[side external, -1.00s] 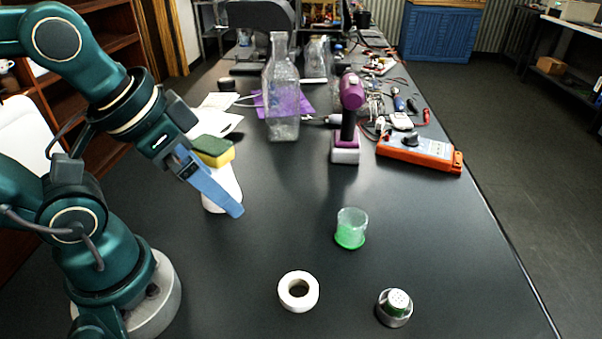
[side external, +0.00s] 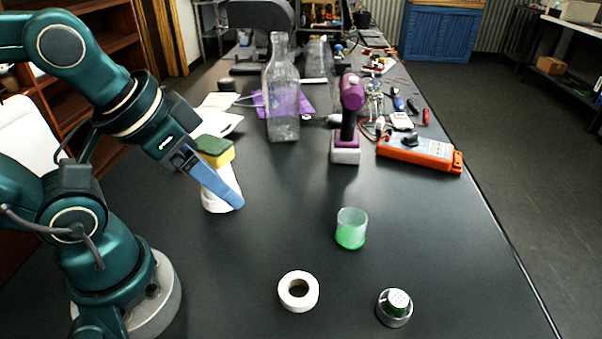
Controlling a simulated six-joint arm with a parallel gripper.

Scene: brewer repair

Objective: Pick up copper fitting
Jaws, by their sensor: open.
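I cannot make out any copper-coloured fitting in the side external view. My gripper (side external: 238,203) is at the left of the black table, pointing down and to the right. Its blue fingers are seen nearly side-on, overlapping, and it is open with nothing visible between them. The fingers pass in front of a white object (side external: 214,204) with a yellow and green sponge (side external: 215,151) on top, partly hiding them; I cannot tell whether they touch.
A white tape roll (side external: 298,291), a silver perforated-top part (side external: 395,307) and a green-bottomed clear cup (side external: 351,229) stand in front. The table's middle is mostly clear.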

